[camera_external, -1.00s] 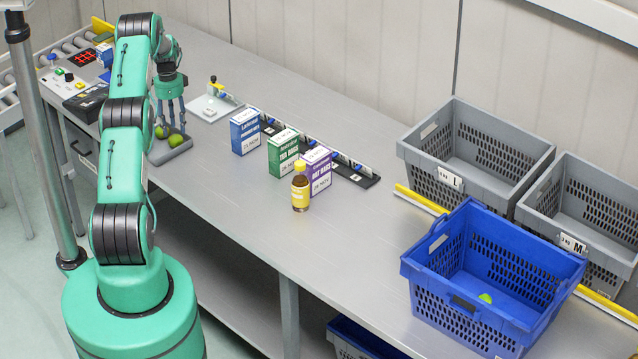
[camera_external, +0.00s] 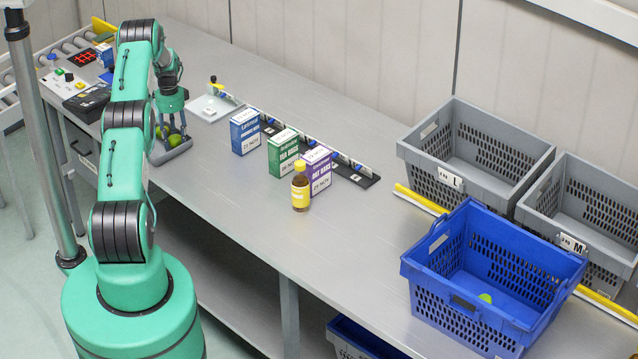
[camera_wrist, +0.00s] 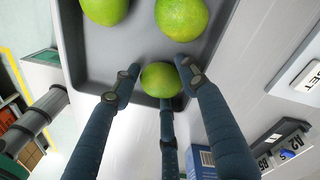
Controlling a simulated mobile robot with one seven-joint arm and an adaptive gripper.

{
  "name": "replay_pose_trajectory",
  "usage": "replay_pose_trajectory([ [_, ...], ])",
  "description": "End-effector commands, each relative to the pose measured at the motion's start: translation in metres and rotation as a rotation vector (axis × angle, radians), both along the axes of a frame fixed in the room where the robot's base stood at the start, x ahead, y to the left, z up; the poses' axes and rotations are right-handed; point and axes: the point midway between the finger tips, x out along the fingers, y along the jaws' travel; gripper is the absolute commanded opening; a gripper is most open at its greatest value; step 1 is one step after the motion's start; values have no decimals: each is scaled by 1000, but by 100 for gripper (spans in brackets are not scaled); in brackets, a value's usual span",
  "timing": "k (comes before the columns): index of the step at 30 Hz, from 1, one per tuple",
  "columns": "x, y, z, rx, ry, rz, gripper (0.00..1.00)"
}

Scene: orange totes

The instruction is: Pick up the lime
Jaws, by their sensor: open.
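A grey tray (camera_external: 180,150) sits near the front edge of the table's far left end, with green limes in it. In the wrist view the tray (camera_wrist: 135,42) holds three limes: a near lime (camera_wrist: 161,80), a left lime (camera_wrist: 104,10) and a right lime (camera_wrist: 181,16). My gripper (camera_external: 172,133) is low over the tray, pointing down. Its three dark fingers are open and spread around the near lime, which lies by the tray's edge. I cannot tell whether any finger touches it. In the external view the fingers partly hide the limes.
Blue, green and purple boxes (camera_external: 245,132) and a brown bottle (camera_external: 300,187) with a yellow cap stand mid-table. A blue tote (camera_external: 425,290) with a green item inside and grey totes (camera_external: 412,150) are at right. A white plate device (camera_external: 208,108) is near the tray.

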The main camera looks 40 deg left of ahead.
Motion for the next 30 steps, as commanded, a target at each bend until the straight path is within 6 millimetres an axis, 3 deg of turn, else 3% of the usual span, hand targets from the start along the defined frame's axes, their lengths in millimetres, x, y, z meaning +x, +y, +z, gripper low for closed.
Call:
replay_pose_trajectory([
  [11, 0, 0, 0, 0, 0, 0, 43],
  [16, 0, 0, 0, 0, 0, 0, 13],
  [30, 0, 0, 5, 1, -1, 0, 12],
])
